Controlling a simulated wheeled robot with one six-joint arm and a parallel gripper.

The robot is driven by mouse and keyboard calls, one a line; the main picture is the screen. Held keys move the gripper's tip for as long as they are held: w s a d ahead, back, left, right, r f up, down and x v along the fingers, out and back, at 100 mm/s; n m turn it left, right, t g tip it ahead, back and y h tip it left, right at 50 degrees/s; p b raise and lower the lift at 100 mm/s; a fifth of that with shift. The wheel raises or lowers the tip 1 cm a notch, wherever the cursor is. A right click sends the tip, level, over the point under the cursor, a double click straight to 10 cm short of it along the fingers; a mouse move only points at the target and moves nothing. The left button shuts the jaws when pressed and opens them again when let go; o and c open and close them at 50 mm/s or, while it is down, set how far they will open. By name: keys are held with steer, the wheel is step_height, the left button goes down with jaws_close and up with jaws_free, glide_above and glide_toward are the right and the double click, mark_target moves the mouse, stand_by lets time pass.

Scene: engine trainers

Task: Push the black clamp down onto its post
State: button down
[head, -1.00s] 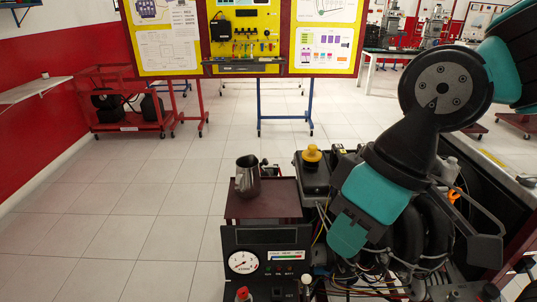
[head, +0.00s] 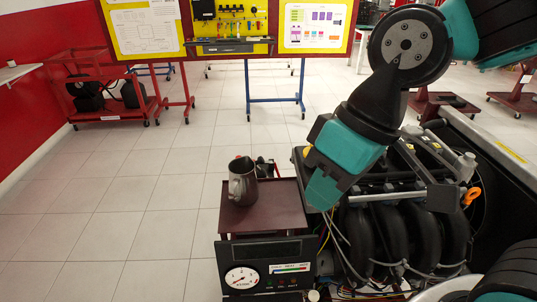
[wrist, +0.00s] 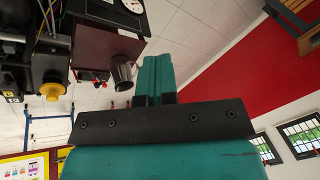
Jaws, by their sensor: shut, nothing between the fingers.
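I cannot pick out the black clamp or its post with certainty. A black box with a yellow knob (wrist: 52,90) on it shows at the left of the wrist view. In the head view my gripper hides most of that box, and only a sliver of yellow (head: 307,151) shows. My gripper (head: 320,196) is teal, shut and empty, pointing down and left beside the engine, near the tray's right edge. In the wrist view its fingers (wrist: 154,78) are together with nothing between them.
A metal jug (head: 242,182) stands on the dark red tray (head: 270,222), with small dark and red parts behind it. A gauge panel (head: 268,272) is in front. The engine's black pipes (head: 400,230) lie right. Open tiled floor is at left.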

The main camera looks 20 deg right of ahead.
steer(key=w+d+f+m+t+b, duration=0.1)
steer(key=w+f+m, duration=0.1)
steer(key=w, duration=0.7)
steer(key=w+d+f+m+t, duration=0.1)
steer(key=w+f+m, duration=0.1)
steer(key=w, duration=0.7)
steer(key=w+d+f+m+t, duration=0.1)
steer(key=w+d+f, duration=0.1)
steer(key=w, duration=0.4)
steer(key=w+d+f+m+b, duration=0.1)
steer(key=w+d+f+m, duration=0.1)
steer(key=w+f, duration=0.3)
steer(key=w+d+f+m+t+h, duration=0.1)
steer(key=w+d+f, duration=0.2)
steer(key=w, duration=0.5)
steer(key=shift+d+f+t+b, duration=0.3)
steer(key=shift+d+f+b, duration=0.05)
steer(key=shift+d, duration=0.4)
steer(key=a+p+x, duration=0.1)
steer(key=p+x, duration=0.1)
steer(key=x, duration=0.4)
steer(key=a+p+x, duration=0.1)
steer(key=x, duration=0.6)
steer(key=shift+s+a+r+p, duration=0.25)
steer(key=shift+a+r+p, duration=0.05)
steer(key=shift+a+p, duration=0.1)
